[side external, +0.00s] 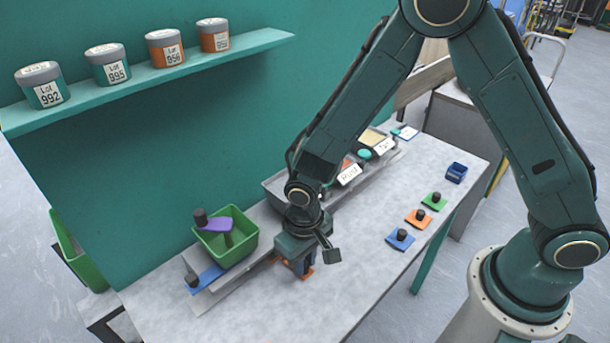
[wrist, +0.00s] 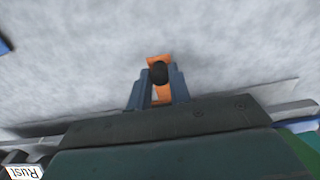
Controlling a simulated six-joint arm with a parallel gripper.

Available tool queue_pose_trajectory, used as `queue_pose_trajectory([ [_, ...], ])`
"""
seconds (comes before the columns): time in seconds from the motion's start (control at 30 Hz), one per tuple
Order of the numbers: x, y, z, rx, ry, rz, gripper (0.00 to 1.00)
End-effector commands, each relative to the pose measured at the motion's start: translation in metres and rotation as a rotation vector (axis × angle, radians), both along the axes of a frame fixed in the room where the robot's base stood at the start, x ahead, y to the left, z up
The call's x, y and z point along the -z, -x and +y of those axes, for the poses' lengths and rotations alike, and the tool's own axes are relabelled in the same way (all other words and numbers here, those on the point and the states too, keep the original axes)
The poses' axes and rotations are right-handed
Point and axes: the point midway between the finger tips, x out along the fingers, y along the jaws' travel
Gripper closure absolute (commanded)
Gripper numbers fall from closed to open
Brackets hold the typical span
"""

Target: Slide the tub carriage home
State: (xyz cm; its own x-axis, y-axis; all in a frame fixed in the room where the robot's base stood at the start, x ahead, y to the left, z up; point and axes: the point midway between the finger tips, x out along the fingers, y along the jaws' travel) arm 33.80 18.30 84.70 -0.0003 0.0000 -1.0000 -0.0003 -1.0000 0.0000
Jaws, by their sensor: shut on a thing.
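The green tub (side external: 238,254) sits at the left on the grey rail along the table's back, with a purple scoop (side external: 214,225) in it. A blue plate (side external: 210,277) with a black knob lies at the tub's near left. My gripper (side external: 300,270) is low over the table, right of the tub. In the wrist view its blue fingers are shut on the black knob (wrist: 158,73) of an orange plate (wrist: 158,60). The orange plate also shows under the gripper in the side view (side external: 306,273). Whether this plate joins the tub carriage cannot be told.
A grey tray with labels "Rust" (side external: 348,176) and "Tan" (side external: 384,146) stands behind my arm. Labelled jars stand on the shelf (side external: 150,80). The table's front middle is clear.

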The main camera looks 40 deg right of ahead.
Motion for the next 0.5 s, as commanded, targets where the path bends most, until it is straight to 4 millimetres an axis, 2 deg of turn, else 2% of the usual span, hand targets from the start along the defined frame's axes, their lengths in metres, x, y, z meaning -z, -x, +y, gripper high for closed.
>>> queue_pose_trajectory([
  [0.5,-0.001,-0.001,-0.030,0.002,0.001,-0.002,1.00],
])
